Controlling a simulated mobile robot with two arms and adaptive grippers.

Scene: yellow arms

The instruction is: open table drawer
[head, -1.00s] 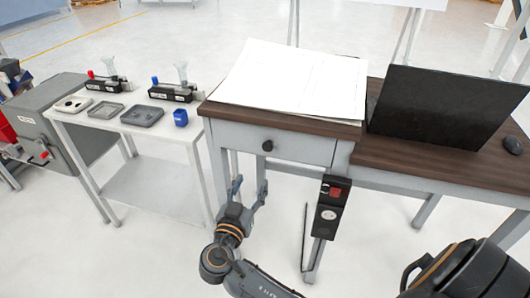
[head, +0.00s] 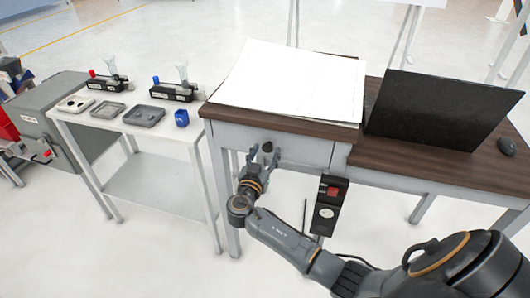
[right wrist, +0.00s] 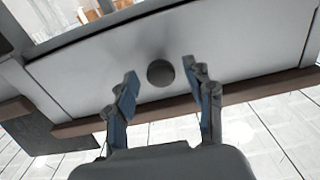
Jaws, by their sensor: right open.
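The table drawer (head: 305,147) is a grey front under the dark wooden table top, and it looks shut. Its round dark knob (head: 267,147) sits between the fingertips of my right gripper (head: 263,156) in the head view. In the right wrist view the knob (right wrist: 160,73) shows just beyond and between the two open fingers (right wrist: 158,82), with a gap on each side. I cannot tell whether the fingertips have reached the knob's depth. My left gripper is not in view.
A black control box (head: 328,205) with a red switch hangs on the table's leg, close to my right arm. Papers (head: 290,80) and a black laptop (head: 440,110) lie on top. A white side table (head: 150,175) with trays stands at left.

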